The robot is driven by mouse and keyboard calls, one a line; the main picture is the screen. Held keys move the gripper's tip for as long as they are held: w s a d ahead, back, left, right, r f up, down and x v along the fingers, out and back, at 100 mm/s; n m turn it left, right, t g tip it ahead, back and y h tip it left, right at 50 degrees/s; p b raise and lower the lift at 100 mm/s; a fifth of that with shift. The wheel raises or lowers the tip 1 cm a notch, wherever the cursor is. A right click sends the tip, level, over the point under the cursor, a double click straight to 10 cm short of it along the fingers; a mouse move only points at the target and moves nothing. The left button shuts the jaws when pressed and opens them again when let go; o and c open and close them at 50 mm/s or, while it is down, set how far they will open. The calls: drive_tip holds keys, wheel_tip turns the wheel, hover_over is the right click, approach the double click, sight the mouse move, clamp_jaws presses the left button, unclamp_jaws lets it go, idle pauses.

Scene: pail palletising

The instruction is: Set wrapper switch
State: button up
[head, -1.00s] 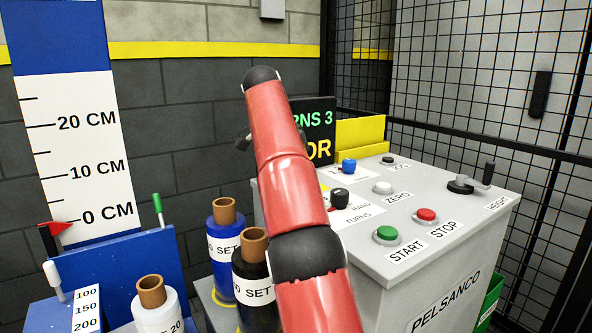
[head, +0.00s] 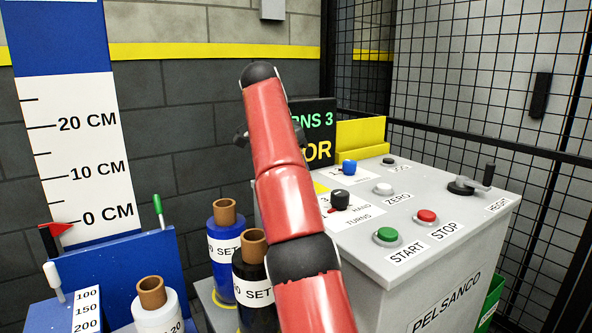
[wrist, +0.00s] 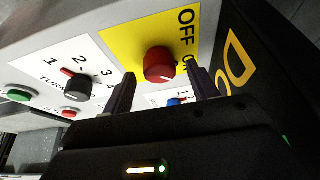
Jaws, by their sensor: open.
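The red switch knob (wrist: 159,63) sits on a yellow plate (wrist: 122,52) marked OFF, with a second, partly hidden word beside it, in the wrist view. A small pale mark shows on the knob; which word it points to I cannot tell. My gripper (wrist: 161,74) is open, one finger on each side of the knob in the picture. Whether the fingers touch it I cannot tell. In the head view my red arm hides the knob; only a sliver of the yellow plate (head: 320,188) shows.
The grey console (head: 420,275) also bears a black turns knob (head: 340,200), a blue knob (head: 349,167), a white ZERO button (head: 383,188), green START (head: 387,235) and red STOP (head: 427,216) buttons, and a HEIGHT crank (head: 468,184). Wrapped rolls (head: 222,245) stand left of my arm.

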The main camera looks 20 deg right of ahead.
drive_tip(key=s+a, duration=0.2)
drive_tip(key=a, duration=1)
drive_tip(key=shift+b, duration=0.3)
drive_tip(key=shift+s+d, duration=0.1)
